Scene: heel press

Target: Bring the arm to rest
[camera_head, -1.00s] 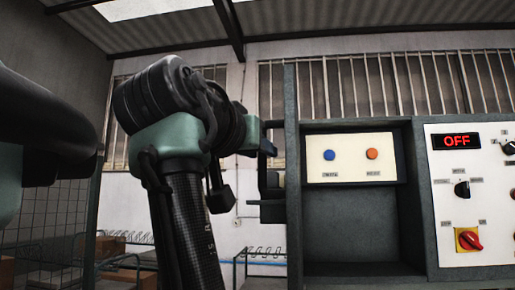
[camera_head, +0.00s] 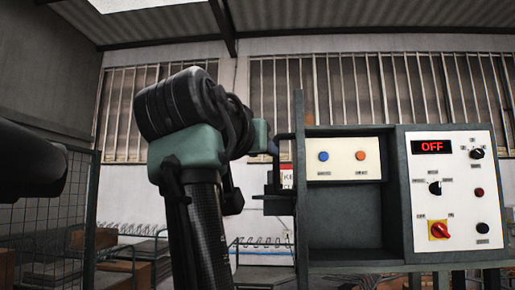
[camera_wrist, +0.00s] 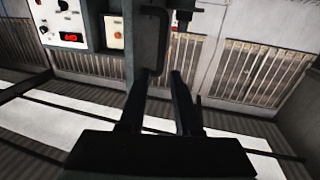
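My arm (camera_head: 190,150) stands raised left of the press cabinet in the head view, its wrist bent toward the cabinet's left side. My gripper (camera_wrist: 157,76) shows in the wrist view with its two dark fingers apart and nothing visible between them. In the head view the fingers are mostly hidden by the wrist. The press cabinet (camera_head: 300,200) has a grey open recess and a cream plate (camera_head: 343,171) with a blue and an orange button.
The control panel (camera_head: 455,200) at right has a red display reading OFF (camera_head: 433,147), knobs and a red-on-yellow switch (camera_head: 438,230). A mesh fence (camera_head: 80,195) and racks with boxes stand at left. The wrist view appears upside down.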

